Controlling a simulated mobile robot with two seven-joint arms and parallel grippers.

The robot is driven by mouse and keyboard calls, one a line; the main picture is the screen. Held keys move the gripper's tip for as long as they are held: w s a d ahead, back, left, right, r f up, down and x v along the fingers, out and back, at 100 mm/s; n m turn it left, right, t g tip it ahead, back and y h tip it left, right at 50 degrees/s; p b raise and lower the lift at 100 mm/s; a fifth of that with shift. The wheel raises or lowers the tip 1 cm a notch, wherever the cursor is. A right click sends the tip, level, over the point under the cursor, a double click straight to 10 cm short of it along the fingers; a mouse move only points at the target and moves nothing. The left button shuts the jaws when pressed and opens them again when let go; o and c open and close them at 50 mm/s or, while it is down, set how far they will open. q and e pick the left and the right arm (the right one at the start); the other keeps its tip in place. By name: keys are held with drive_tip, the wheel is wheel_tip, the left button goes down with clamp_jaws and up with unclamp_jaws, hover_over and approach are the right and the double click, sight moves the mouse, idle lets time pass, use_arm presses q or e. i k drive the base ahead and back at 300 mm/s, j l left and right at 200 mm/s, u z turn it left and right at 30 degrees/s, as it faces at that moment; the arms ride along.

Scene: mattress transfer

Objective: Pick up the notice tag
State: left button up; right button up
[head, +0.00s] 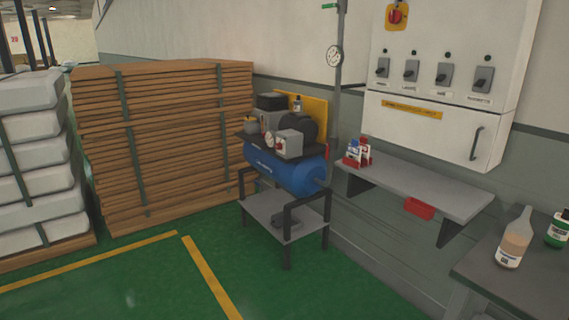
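I cannot clearly make out a notice tag. A small cluster of red, white and blue items (358,152) stands at the left end of the grey wall shelf (430,187). They are too small to tell whether a tag is among them. Neither of my grippers is in view.
A white switch cabinet (440,135) hangs above the shelf. A blue compressor (285,170) sits on a stand left of it. A dark table (490,268) with bottles is at the lower right. Stacked boards (165,145) stand behind. Green floor (130,285) is open in front.

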sight(354, 152)
drive_tip(key=i+z, duration=0.1)
drive_tip(key=i, duration=0.6)
drive_tip(key=i+j+z, duration=0.15)
drive_tip(key=i, duration=0.55)
drive_tip(key=i+j+z, duration=0.2)
drive_tip(key=i+z, duration=0.2)
drive_tip(key=i+j+z, duration=0.35)
drive_tip(key=i, duration=0.2)
